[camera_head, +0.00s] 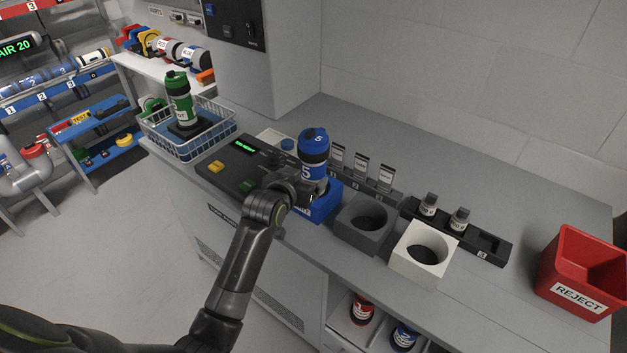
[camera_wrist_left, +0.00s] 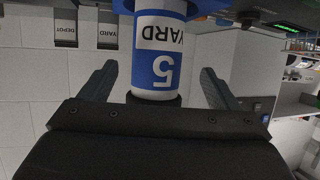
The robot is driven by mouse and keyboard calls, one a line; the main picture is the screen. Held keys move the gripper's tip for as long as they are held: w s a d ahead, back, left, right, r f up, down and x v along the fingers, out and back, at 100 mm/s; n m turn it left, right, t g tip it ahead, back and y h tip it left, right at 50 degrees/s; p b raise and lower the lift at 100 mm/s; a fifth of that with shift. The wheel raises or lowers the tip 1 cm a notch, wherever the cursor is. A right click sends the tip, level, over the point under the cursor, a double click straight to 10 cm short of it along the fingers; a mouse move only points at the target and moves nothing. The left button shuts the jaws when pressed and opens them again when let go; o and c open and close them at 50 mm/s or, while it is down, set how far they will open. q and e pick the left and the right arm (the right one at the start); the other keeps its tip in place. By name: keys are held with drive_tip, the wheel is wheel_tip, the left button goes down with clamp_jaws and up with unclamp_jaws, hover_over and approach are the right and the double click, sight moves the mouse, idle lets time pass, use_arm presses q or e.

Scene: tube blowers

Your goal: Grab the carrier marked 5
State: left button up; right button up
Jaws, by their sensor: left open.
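The carrier marked 5 (camera_head: 313,150) is a blue and white cylinder with a blue cap. It stands upright in a blue square holder (camera_head: 322,207) on the counter. In the left wrist view the carrier (camera_wrist_left: 158,60) shows upside down, with a "5" and "YARD" label between the fingers. My left gripper (camera_head: 312,186) is at the carrier's side, and its open fingers (camera_wrist_left: 158,88) stand on either side of it with gaps visible. The carrier's lower part is partly hidden by the gripper in the head view. My right gripper is not in view.
A grey holder (camera_head: 350,238) and a white holder (camera_head: 405,270), both empty, stand right of the blue one. Small labelled blocks stand behind. A red reject bin (camera_head: 565,255) is at far right. A wire basket (camera_head: 160,143) holds a green carrier (camera_head: 181,106) at left.

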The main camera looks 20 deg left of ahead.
sight(309, 175)
use_arm(q)
drive_tip(key=shift+p+x, duration=0.35)
drive_tip(key=shift+x, duration=0.6)
drive_tip(key=shift+w+d+f, duration=0.25)
drive_tip(key=shift+w+f, duration=0.3)
drive_tip(key=shift+w, duration=0.3)
drive_tip(key=shift+p+x, duration=0.35)
drive_tip(key=shift+x, duration=0.45)
